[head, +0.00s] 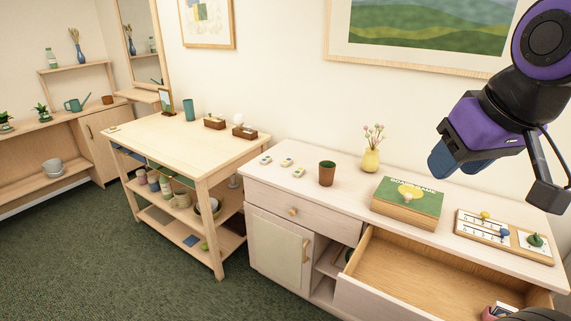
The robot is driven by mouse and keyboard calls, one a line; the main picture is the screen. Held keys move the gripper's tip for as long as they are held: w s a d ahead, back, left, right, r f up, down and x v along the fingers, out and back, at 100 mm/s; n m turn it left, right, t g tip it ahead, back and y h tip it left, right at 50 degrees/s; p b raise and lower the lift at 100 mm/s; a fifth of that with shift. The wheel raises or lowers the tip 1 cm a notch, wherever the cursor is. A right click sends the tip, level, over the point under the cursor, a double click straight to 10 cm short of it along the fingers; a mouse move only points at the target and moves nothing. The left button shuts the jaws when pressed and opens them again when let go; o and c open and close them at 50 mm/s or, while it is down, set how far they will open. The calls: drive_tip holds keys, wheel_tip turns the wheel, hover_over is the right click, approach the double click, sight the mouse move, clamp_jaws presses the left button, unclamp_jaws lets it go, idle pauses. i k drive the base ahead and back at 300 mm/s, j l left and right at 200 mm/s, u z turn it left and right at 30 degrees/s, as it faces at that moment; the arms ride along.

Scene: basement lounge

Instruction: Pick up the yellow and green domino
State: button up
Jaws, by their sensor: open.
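A few small pale domino-like tiles (286,162) with coloured marks lie on the left part of the pale cabinet top (335,195). They are too small for me to tell which one is yellow and green. My gripper (442,164), purple with blue fingers, is at the upper right of the head view. It is open and empty, above the cabinet and well to the right of the tiles, not touching anything.
A brown cup (327,173) stands just right of the tiles. Further right are a yellow vase (371,160), a green game box (408,200) and a game board (500,234). An open drawer (420,270) juts out in front. A wooden table (180,138) stands to the left.

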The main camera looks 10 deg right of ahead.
sight(300, 170)
drive_tip(key=i+j+z, duration=0.15)
drive_tip(key=z, duration=0.35)
drive_tip(key=i+j+z, duration=0.15)
drive_tip(key=j+z, duration=0.15)
drive_tip(key=z, duration=0.15)
drive_tip(key=i+j+z, duration=0.15)
drive_tip(key=j, duration=0.4)
drive_tip(key=i+j+z, duration=0.1)
drive_tip(key=j, duration=0.45)
drive_tip(key=i+j+z, duration=0.15)
drive_tip(key=j, duration=0.4)
drive_tip(key=i+j+z, duration=0.15)
drive_tip(key=j, duration=1)
drive_tip(key=i+j, duration=0.15)
drive_tip(key=j, duration=0.4)
